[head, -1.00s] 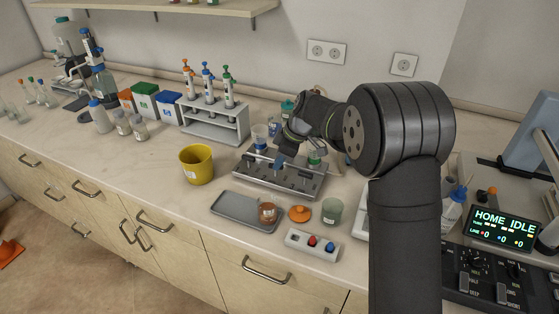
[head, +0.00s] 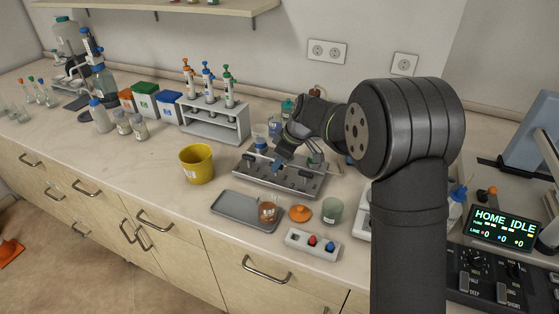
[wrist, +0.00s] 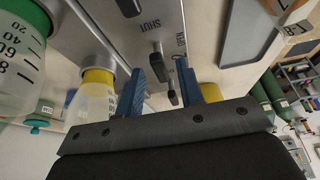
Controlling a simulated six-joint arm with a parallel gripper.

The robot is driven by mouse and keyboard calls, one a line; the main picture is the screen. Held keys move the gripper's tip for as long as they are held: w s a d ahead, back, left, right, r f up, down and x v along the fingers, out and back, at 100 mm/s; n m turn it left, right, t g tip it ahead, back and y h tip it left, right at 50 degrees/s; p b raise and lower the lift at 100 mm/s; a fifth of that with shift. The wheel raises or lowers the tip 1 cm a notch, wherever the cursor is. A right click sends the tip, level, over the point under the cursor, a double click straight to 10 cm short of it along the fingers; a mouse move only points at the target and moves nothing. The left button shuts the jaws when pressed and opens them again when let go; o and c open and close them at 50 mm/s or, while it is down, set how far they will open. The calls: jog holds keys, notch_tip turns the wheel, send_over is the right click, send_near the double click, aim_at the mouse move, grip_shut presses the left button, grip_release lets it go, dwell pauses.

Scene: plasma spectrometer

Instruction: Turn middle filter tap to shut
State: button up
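The grey filter manifold (head: 262,185) stands on the bench, with several small dark taps along its front. The middle tap (head: 279,164) is just below my gripper (head: 279,153) in the head view. In the wrist view, my gripper's (wrist: 160,88) two blue fingers are apart. A dark tap handle (wrist: 157,66) shows between and just beyond them, with no clear contact. Another dark handle (wrist: 173,98) shows close to the right finger. A further tap (wrist: 129,7) is at the top, near a "SHUT" label. A green-collared vessel (wrist: 18,50) and a yellow-collared vessel (wrist: 93,98) stand at left.
A yellow cup (head: 196,165) stands left of the manifold. A grey tray (head: 235,208), an amber jar (head: 267,212), an orange lid (head: 300,213) and a button box (head: 312,243) lie in front. A pipette rack (head: 215,120) stands behind.

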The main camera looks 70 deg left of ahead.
jog(key=shift+r, duration=0.1)
jog(key=v, duration=1.7)
jog(key=shift+w, duration=0.2)
jog(key=x, duration=1.7)
jog(key=shift+s, duration=0.2)
